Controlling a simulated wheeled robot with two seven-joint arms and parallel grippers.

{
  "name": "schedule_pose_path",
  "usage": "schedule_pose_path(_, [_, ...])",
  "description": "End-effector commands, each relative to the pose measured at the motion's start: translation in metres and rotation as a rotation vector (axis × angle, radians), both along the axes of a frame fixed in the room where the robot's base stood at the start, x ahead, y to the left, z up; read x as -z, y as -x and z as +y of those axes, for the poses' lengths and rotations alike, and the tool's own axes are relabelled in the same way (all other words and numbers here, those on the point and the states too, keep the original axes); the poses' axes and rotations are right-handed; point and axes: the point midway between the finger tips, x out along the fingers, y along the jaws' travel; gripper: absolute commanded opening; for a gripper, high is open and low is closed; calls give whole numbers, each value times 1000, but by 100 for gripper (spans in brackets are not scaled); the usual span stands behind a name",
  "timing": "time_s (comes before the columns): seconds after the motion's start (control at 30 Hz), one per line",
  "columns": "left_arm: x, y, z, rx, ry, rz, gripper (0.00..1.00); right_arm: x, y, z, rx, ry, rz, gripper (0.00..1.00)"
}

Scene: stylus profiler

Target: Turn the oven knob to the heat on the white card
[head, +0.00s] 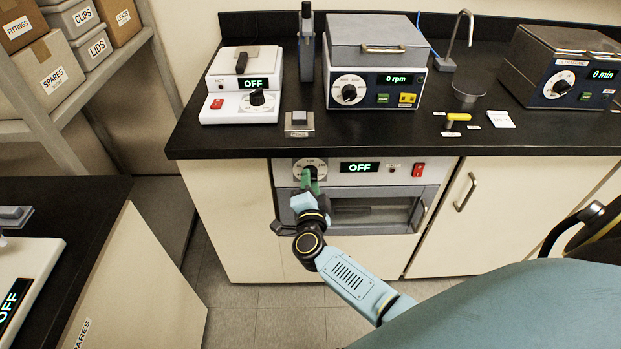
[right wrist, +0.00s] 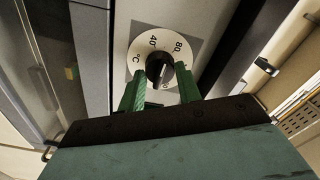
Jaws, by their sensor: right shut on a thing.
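The oven knob (head: 311,172) is black on a round white dial, on the panel of the oven (head: 340,200) under the counter. In the right wrist view the knob (right wrist: 159,70) shows between my green fingers, with "40", "80" and "°C" readable on the dial. My right gripper (head: 311,184) is shut on the knob; it also shows in the right wrist view (right wrist: 160,90). The oven display (head: 360,167) reads OFF. A white card (head: 501,118) lies on the counter at the right; its writing is too small to read. My left gripper is not in view.
A red switch (head: 418,169) sits on the oven panel's right. On the counter (head: 250,140) stand a hot plate (head: 240,105), a centrifuge-like box (head: 375,70) and a bath (head: 565,75). A shelf of boxes (head: 45,75) is at left. Floor is clear below the oven.

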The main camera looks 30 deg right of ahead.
Motion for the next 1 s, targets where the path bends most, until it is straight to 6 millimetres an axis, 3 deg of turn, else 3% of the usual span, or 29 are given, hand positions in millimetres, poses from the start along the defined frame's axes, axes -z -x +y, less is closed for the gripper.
schedule_pose_path(0.9, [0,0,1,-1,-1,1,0,0,0,0,2,-1282,-785,6])
schedule_pose_path(1.0, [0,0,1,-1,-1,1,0,0,0,0,2,-1301,-796,6])
